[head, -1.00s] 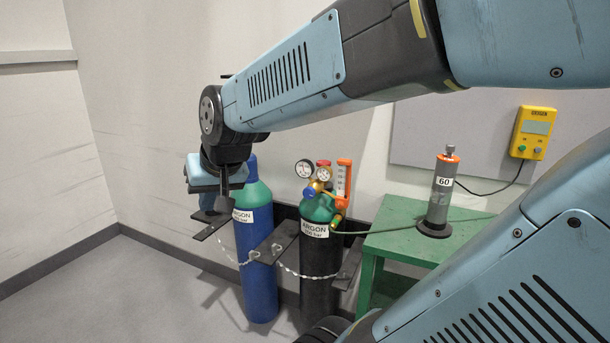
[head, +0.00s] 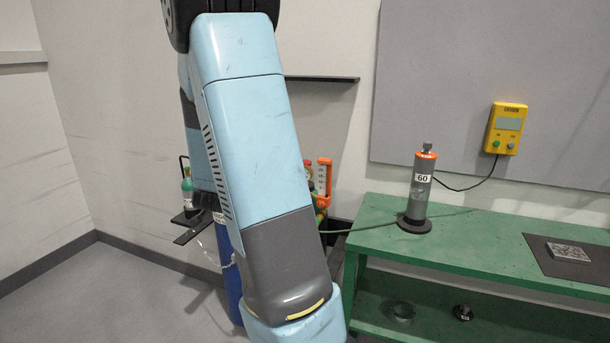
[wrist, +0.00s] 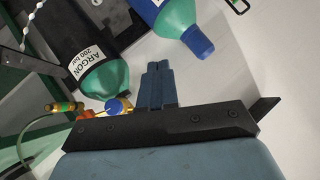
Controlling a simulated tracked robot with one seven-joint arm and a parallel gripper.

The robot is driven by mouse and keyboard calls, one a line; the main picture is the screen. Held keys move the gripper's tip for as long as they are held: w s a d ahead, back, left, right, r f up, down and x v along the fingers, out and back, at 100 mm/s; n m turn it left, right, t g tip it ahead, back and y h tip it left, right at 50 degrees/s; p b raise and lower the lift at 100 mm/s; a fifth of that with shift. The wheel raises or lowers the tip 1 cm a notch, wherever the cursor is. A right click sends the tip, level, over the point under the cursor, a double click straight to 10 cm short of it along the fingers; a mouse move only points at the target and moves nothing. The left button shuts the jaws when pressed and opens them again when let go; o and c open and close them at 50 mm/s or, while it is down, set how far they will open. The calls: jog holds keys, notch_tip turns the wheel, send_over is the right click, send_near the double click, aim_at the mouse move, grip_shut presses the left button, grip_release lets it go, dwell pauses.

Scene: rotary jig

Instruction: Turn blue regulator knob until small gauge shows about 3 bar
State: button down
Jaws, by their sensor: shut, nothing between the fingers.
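In the wrist view my gripper (wrist: 158,67) is shut and empty, with its two fingers together. To its left, a blue knob-like part (wrist: 117,105) shows beside the green shoulder of the black argon cylinder (wrist: 86,50); it is partly covered by my gripper body. Brass and orange regulator parts (wrist: 66,107) lie further left. A gap shows between my fingertips and the blue part. In the head view my arm hides my gripper and most of the regulator; only the orange flowmeter (head: 324,178) stands out. I cannot read the small gauge in either view.
A blue cylinder (head: 231,272) stands behind my arm; a blue-capped cylinder (wrist: 180,18) is near my fingertips. The green bench (head: 465,236) at right holds a grey canister marked 60 (head: 418,190). A yellow box (head: 506,128) hangs on the wall. A hose runs to the regulator.

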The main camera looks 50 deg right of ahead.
jog(key=s+d+f+m+g+h, duration=0.1)
jog(key=d+f+h, duration=0.3)
jog(key=d, duration=0.6)
jog(key=s+d+f+m+g+h, duration=0.1)
jog(key=d+f+m+h, duration=0.2)
jog(key=d, duration=0.8)
jog(key=shift+d+f+m+h, duration=0.2)
jog(key=shift+f+m+h, duration=0.2)
jog(key=shift+f+h, duration=0.75)
jog(key=shift+r+h, duration=0.25)
jog(key=shift+r, duration=0.05)
jog(key=shift+r, duration=0.25)
jog(key=shift+f, duration=0.15)
jog(key=v, duration=0.6)
jog(key=shift+w+f, duration=0.2)
jog(key=shift+a, duration=0.15)
